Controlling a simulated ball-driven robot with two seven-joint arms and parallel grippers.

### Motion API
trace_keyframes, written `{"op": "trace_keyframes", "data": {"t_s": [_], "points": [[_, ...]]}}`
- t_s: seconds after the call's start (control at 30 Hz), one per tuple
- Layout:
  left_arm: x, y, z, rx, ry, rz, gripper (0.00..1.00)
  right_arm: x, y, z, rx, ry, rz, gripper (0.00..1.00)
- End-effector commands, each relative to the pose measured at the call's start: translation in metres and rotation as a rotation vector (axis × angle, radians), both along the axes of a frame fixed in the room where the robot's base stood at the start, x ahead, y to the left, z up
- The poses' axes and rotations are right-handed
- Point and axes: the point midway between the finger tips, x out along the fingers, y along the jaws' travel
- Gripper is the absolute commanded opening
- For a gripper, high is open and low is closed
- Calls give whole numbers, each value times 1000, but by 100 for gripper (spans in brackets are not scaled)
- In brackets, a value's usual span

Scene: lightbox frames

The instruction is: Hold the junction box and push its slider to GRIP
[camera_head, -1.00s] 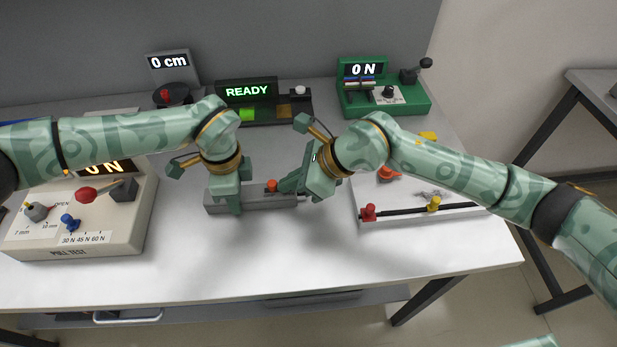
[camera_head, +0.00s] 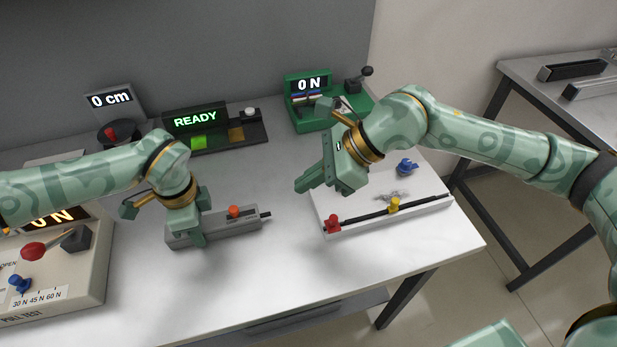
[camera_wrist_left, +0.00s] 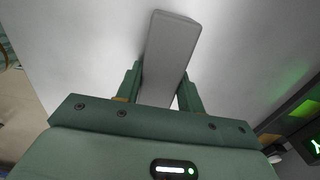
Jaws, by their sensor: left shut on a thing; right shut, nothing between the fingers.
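The junction box is a long grey block (camera_head: 225,231) lying on the white table, with an orange slider knob (camera_head: 234,211) on top and a dark rod (camera_head: 265,214) at its right end. My left gripper (camera_head: 197,236) is shut on the box toward its left end. In the left wrist view the grey box (camera_wrist_left: 170,45) sits between both fingers of the left gripper (camera_wrist_left: 160,85). My right gripper (camera_head: 303,185) is shut and empty, raised up and to the right of the box, clear of the knob. I cannot read any GRIP mark.
A white tray (camera_head: 385,225) with red, yellow and blue knobs lies right of the box. Behind stand a READY display (camera_head: 196,120), a green force unit (camera_head: 320,120) and a 0 cm display (camera_head: 110,100). A pull tester (camera_head: 85,275) is at left. The table front is clear.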

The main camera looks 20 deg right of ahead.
Motion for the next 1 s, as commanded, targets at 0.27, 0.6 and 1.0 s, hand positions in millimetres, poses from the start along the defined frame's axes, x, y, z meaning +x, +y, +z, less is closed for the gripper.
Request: {"op": "trace_keyframes", "data": {"t_s": [0.27, 0.6, 1.0], "points": [[0, 0, 0, 0, 0, 0, 12, 0, 0, 0, 0, 0, 0, 0], [0, 0, 0, 0, 0, 0, 63, 0, 0, 0, 0, 0, 0, 0], [1, 0, 51, -1, -4, -1, 63, 0, 0, 0, 0, 0, 0, 0]]}}
